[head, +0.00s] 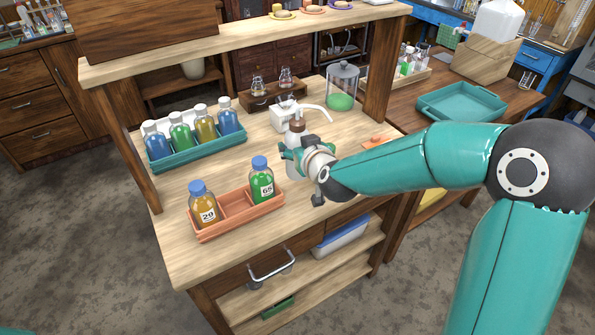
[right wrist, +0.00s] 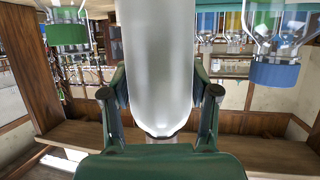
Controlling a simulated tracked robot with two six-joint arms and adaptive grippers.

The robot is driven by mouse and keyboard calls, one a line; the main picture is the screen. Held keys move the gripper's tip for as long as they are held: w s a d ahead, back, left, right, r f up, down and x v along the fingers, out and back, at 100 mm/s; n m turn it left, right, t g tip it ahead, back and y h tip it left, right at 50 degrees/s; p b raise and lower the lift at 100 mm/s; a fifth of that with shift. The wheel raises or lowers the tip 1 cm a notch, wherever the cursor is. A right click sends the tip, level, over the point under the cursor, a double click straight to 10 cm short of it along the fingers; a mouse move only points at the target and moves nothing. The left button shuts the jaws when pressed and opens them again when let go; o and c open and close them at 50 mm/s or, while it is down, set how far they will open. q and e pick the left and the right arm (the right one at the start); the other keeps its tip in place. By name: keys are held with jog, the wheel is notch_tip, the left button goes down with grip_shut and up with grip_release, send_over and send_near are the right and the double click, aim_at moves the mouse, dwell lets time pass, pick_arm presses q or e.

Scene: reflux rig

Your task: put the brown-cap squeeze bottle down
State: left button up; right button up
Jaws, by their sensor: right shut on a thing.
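The squeeze bottle (head: 294,141) is whitish, with a brown cap (head: 296,124) and a white spout bending to the right. It looks upright over the bench top (head: 262,222), to the right of the orange tray. My right gripper (head: 296,160) is shut around its body. In the right wrist view the pale bottle body (right wrist: 158,70) stands between the two fingers of the gripper (right wrist: 160,100). My left gripper is not in view.
An orange tray (head: 238,224) holds a yellow bottle (head: 202,205) and a green bottle (head: 261,181). A teal rack (head: 202,154) holds several capped bottles. A glass jar (head: 342,88) with green contents and a small white box (head: 282,115) stand behind. An orange pad (head: 377,141) lies to the right.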

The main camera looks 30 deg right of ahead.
jog(key=shift+f+b, duration=0.35)
jog(key=shift+f, duration=2.7)
jog(key=o, duration=0.8)
